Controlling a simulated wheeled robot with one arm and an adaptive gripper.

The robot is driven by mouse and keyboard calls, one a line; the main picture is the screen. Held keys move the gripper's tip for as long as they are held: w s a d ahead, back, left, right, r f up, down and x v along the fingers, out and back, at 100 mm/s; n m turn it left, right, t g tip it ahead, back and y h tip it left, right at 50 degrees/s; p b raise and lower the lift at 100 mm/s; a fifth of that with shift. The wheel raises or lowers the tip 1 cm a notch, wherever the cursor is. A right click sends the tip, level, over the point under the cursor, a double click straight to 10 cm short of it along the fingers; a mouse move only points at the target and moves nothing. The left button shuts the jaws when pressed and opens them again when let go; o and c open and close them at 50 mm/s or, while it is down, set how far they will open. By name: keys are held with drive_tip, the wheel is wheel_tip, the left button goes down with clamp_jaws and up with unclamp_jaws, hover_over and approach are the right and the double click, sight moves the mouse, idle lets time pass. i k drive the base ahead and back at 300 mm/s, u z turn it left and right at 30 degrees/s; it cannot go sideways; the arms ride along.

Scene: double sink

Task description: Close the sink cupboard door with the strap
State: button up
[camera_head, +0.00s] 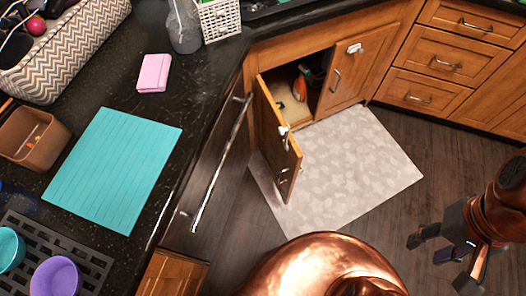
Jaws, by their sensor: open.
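The sink cupboard door (275,130) is a wooden door standing open, swung outward over the light patterned mat. A white strap latch (284,135) is on the open door near its free edge. A matching white latch piece (355,48) is on the shut right-hand cupboard door (345,78). The cupboard interior (290,100) shows an orange item and dark shapes inside. My gripper (447,252) is open and empty at the lower right, over the wooden floor, well apart from the door.
The patterned mat (345,165) lies in front of the cupboard. A long-handled appliance front (205,180) is left of the open door. Drawers (440,65) stand at the upper right. The dark counter (190,85) holds a teal mat, pink sponge and cups. Floor between gripper and door is clear.

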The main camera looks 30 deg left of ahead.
sight(284, 167)
drive_tip(key=u, duration=1.5)
drive_tip(key=i, duration=0.5)
drive_tip(key=u, duration=0.5)
drive_tip(key=k, duration=1.25)
drive_tip(key=u, duration=1.15)
drive_tip(key=i, duration=0.9)
drive_tip(key=z, duration=0.3)
